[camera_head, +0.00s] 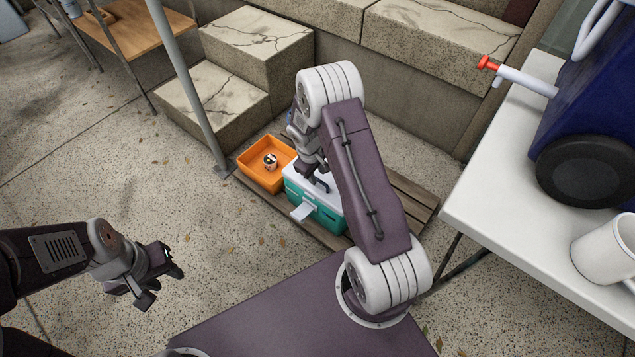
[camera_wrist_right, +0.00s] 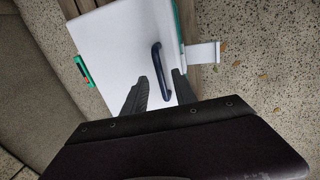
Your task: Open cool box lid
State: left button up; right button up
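The cool box (camera_head: 322,215) is teal with a white lid (camera_head: 294,178) that lies shut on top. A white latch tab (camera_head: 302,212) sticks out from its front; the tab (camera_wrist_right: 204,54) also shows in the right wrist view. A dark blue handle (camera_wrist_right: 158,66) stands on the lid. My right gripper (camera_head: 316,180) is over the lid, partly hidden by my arm in the head view. In the right wrist view its open fingers (camera_wrist_right: 161,77) are on either side of the handle's near end; contact cannot be told. My left gripper (camera_head: 165,284) is open and empty, away from the box.
An orange crate (camera_head: 262,183) holding a small can (camera_head: 270,161) stands left of the box. Both stand on a wooden pallet (camera_head: 410,197). Stone steps (camera_head: 250,50) rise behind. A white table (camera_head: 500,215) with a mug (camera_head: 607,250) is at the right.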

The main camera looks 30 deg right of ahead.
jog(key=f, duration=0.1)
jog(key=f+b, duration=0.1)
jog(key=shift+w+d+f, duration=0.1)
jog(key=shift+d+f, duration=0.15)
jog(key=shift+f, duration=0.05)
grip_shut()
dwell(1.2)
